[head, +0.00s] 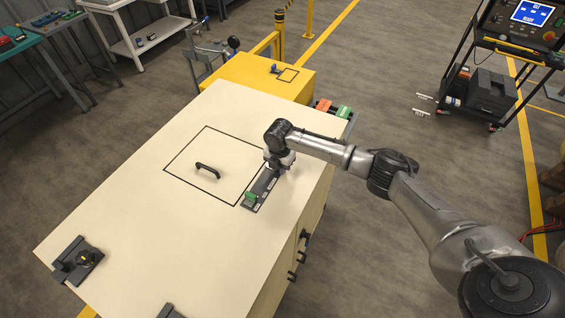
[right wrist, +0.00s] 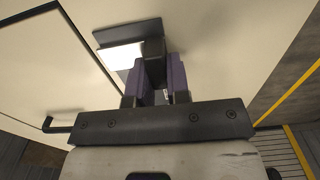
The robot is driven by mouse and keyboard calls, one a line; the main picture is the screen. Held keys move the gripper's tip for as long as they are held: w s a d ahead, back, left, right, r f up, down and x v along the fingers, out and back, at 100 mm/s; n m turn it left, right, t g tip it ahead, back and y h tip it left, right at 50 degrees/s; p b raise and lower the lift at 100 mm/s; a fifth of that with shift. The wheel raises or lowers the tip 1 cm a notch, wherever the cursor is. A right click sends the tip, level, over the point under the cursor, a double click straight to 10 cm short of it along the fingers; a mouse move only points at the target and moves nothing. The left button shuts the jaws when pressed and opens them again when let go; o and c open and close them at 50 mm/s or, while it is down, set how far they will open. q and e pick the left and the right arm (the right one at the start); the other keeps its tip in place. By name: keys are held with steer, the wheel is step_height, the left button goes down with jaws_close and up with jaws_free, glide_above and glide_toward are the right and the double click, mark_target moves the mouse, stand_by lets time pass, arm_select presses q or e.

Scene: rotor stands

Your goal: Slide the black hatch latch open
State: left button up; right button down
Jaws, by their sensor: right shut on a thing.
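The hatch (head: 205,148) is a square outlined in black on top of a cream cabinet, with a black handle (head: 208,170) on it. The dark latch strip (head: 263,188) lies along the hatch's right edge, with a green patch at its near end. My right gripper (head: 279,168) points down onto the far part of this strip. In the right wrist view, its purple-padded fingers (right wrist: 155,78) are shut on a black latch block (right wrist: 153,52). A bright white patch (right wrist: 119,57) shows beside the block. In the head view the gripper hides the block. My left gripper is not in view.
The cabinet top (head: 150,225) is mostly clear. A black fixture (head: 78,262) sits at its near left corner. A yellow box (head: 258,76) stands behind the cabinet, beside red and green pieces (head: 343,111). A control cart (head: 490,90) stands at the far right.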

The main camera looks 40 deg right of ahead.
steer(key=c, duration=1.5)
jaws_free()
steer(key=shift+r, duration=0.1)
steer(key=shift+c, duration=0.2)
steer(key=o, duration=0.3)
steer(key=shift+s+d, duration=0.1)
steer(key=shift+s, duration=0.15)
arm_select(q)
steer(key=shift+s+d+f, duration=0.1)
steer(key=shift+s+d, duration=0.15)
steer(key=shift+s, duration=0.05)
arm_select(e)
steer(key=shift+o, duration=0.8)
steer(key=shift+w, duration=0.1)
step_height(320, 180, up, 14)
